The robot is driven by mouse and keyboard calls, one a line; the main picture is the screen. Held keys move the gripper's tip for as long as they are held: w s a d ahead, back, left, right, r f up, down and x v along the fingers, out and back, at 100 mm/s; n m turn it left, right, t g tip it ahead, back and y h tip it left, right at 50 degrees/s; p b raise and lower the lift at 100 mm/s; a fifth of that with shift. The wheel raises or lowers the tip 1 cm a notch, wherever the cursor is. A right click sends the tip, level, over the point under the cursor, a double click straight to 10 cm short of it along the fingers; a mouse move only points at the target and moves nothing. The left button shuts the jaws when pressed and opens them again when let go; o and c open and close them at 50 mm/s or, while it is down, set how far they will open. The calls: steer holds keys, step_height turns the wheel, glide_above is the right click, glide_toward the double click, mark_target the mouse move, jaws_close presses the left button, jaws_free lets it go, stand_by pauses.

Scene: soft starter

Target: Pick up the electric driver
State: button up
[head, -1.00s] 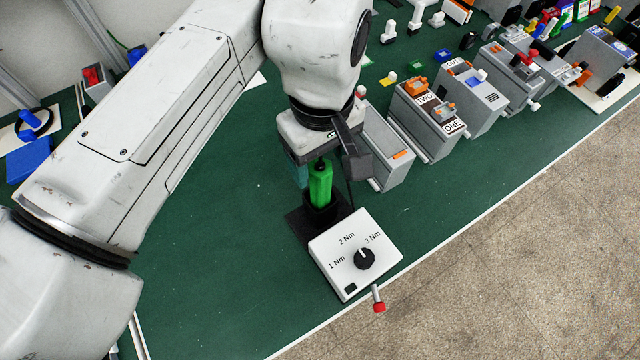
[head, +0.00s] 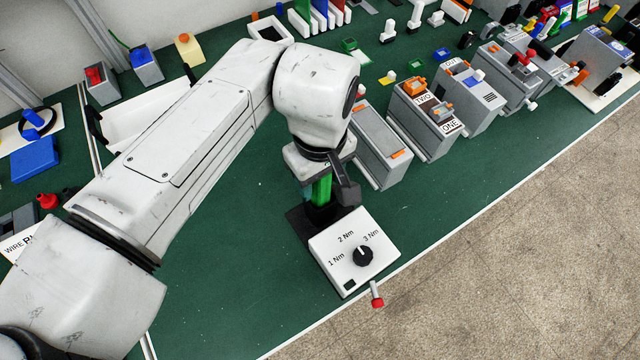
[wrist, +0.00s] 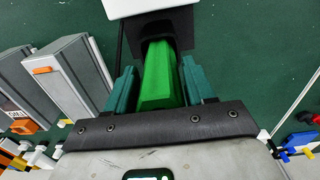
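The electric driver (head: 321,190) is a green-bodied tool standing upright in a black holder (head: 300,226) behind the white torque box. It also shows in the wrist view (wrist: 161,80), its far end inside the black holder. My gripper (wrist: 159,72) is lowered over it, with one teal finger on each side of the green body. The fingers look spread, with narrow gaps beside the driver. In the head view my gripper (head: 320,186) hides the driver's top.
The white torque box (head: 338,269) with a black dial stands just in front, a red-tipped knob (head: 376,298) at its edge. Grey boxes (head: 380,145) stand close to the right of my gripper. The green table is clear at front left.

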steer(key=c, duration=0.7)
steer(key=shift+r, duration=0.1)
steer(key=shift+c, duration=0.2)
step_height(320, 180, up, 10)
steer(key=shift+f+b, duration=0.1)
steer(key=shift+b, duration=0.6)
steer(key=o, duration=0.6)
steer(key=shift+c, duration=0.2)
steer(key=c, duration=0.5)
